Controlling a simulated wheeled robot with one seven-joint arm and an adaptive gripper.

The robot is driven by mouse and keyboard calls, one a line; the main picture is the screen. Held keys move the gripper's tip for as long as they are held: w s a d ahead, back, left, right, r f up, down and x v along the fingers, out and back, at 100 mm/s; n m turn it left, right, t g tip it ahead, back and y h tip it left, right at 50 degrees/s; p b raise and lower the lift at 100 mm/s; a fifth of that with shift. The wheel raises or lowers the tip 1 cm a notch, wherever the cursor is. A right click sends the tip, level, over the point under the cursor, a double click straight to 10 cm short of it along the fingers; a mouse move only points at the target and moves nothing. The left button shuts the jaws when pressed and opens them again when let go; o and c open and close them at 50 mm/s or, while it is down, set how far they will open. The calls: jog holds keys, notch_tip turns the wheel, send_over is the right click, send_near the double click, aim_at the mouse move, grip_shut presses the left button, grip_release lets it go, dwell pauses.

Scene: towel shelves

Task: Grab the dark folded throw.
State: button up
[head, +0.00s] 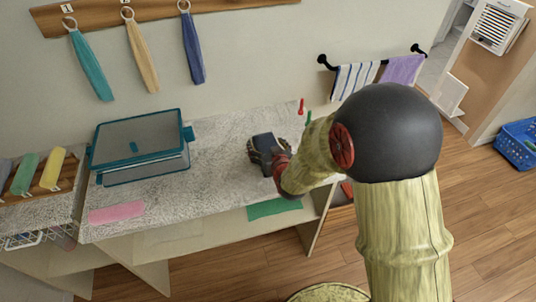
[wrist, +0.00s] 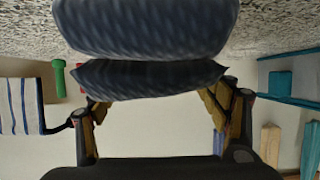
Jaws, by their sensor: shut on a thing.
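The dark folded throw (head: 264,141) is a small navy bundle over the speckled counter (head: 225,180), right of the teal-edged box. In the wrist view the throw (wrist: 145,75) fills the top middle as two thick, ribbed dark-blue folds. My gripper (head: 268,153) reaches it from the right and front. In the wrist view my gripper (wrist: 160,98) has one finger at each side of the throw and is shut on it. The fingertips are partly hidden behind the folds. I cannot tell whether the throw touches the counter.
A teal-edged lidded box (head: 141,148) stands left on the counter. A pink cloth (head: 117,212) and a green cloth (head: 274,208) lie at the front edge. Red (head: 301,106) and green (head: 308,117) pegs stand behind the throw. Towels hang on the wall.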

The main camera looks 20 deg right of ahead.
jog(key=c, duration=0.6)
jog(key=shift+c, duration=0.7)
jog(key=shift+r, duration=0.1)
